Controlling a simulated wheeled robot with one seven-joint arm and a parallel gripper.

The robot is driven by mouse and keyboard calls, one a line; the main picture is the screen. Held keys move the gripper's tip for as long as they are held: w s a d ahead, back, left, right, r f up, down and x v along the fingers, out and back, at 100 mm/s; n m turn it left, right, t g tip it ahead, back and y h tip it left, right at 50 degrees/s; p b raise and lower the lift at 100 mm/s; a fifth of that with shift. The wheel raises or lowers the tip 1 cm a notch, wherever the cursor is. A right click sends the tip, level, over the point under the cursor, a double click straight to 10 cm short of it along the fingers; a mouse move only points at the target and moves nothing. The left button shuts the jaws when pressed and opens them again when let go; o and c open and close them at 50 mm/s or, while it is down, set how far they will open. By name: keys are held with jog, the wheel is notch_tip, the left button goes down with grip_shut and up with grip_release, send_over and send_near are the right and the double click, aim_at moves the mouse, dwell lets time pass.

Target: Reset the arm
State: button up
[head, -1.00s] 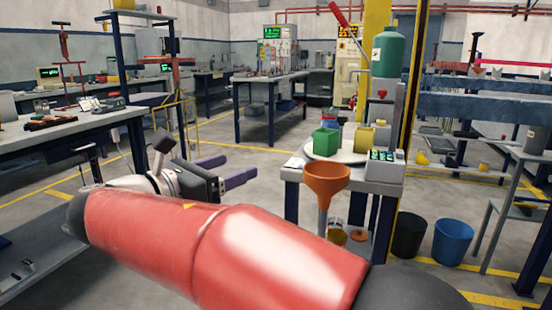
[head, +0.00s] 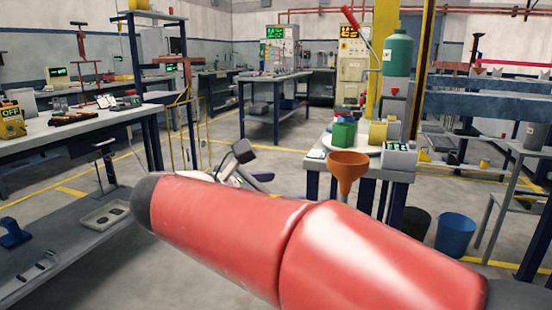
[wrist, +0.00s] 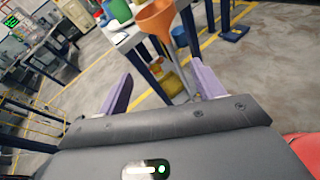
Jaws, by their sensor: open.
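My gripper (wrist: 160,88) shows in the wrist view with its two purple fingers spread wide apart and nothing between them. Behind the gap, some way off, stands the orange funnel (wrist: 156,18) at the edge of a small table.
The small table (head: 318,165) carries the green bin (head: 343,133), a yellow spool (head: 378,132) and a green cylinder (head: 397,53); the orange funnel (head: 347,163) is at its front. A workbench (head: 95,127) stands on the left. A blue bucket (head: 455,233) is on the floor at right.

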jog(key=s+d+f+m+g+y, duration=0.3)
jog(key=s+d+f+m, duration=0.25)
jog(key=d, duration=0.25)
jog(key=s+d+f+m+g+y, duration=0.2)
jog(key=s+d+f+m+g, duration=0.1)
jog(key=s+d+f+m, duration=0.3)
jog(key=s+d+f+m+t+y, duration=0.1)
jog(key=s+f+m+y, duration=0.5)
jog(key=m, duration=0.7)
jog(key=shift+s+d+f, duration=0.2)
jog(key=shift+s+f, duration=0.5)
jog(key=shift+f, duration=0.5)
